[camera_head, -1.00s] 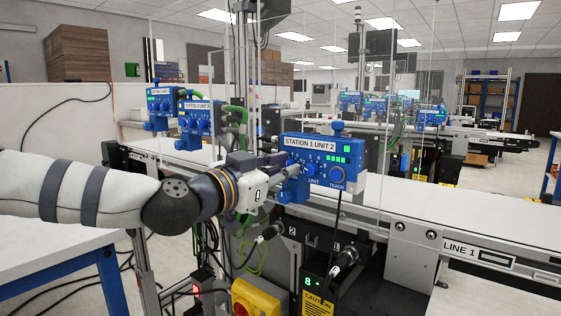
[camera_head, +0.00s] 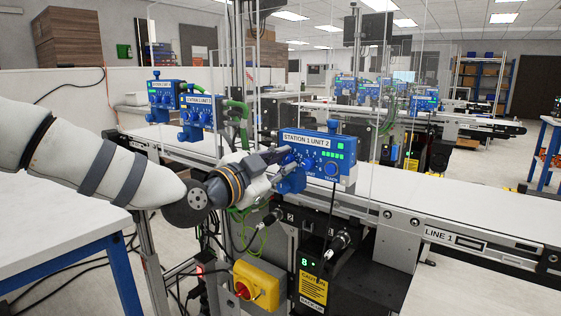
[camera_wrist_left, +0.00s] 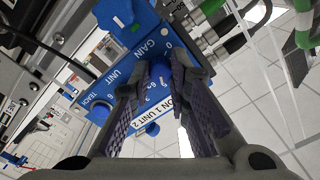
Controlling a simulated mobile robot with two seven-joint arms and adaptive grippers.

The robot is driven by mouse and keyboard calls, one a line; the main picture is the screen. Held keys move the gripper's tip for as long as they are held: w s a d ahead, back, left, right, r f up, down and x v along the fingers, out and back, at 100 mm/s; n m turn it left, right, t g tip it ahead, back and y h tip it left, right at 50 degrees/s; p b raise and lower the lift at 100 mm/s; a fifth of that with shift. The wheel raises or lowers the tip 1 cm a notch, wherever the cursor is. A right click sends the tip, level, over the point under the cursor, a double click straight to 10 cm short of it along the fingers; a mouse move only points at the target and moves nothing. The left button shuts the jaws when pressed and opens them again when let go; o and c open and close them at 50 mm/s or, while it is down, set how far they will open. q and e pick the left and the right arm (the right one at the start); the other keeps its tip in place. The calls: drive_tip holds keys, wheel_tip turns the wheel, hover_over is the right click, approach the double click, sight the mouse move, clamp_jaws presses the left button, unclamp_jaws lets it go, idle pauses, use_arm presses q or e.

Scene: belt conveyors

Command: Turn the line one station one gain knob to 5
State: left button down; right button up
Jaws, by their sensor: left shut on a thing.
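The blue control unit (camera_head: 318,160) labelled STATION 1 UNIT 2 stands at the near edge of the line one conveyor. It also shows in the left wrist view (camera_wrist_left: 122,55), with the words GAIN, UNIT and TEACH and part of a number scale. My left gripper (camera_head: 287,160) reaches its face from the left, at the gain dial. In the left wrist view its fingers (camera_wrist_left: 152,74) are closed in at the dial, just beside the word GAIN. They are shut on the gain knob, which they mostly hide; its pointer cannot be read. My right gripper is not in view.
A round TEACH knob (camera_head: 331,168) sits right of the dial. Two similar blue units (camera_head: 197,112) stand farther left. Clear upright panels rise along the conveyor belt (camera_head: 440,200). A yellow box with a red switch (camera_head: 259,287) and cables lie below my left gripper.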

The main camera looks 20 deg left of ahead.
use_arm(q)
drive_tip(key=shift+r, duration=0.1)
drive_tip(key=c, duration=1.8)
unclamp_jaws()
drive_tip(key=v, duration=1.2)
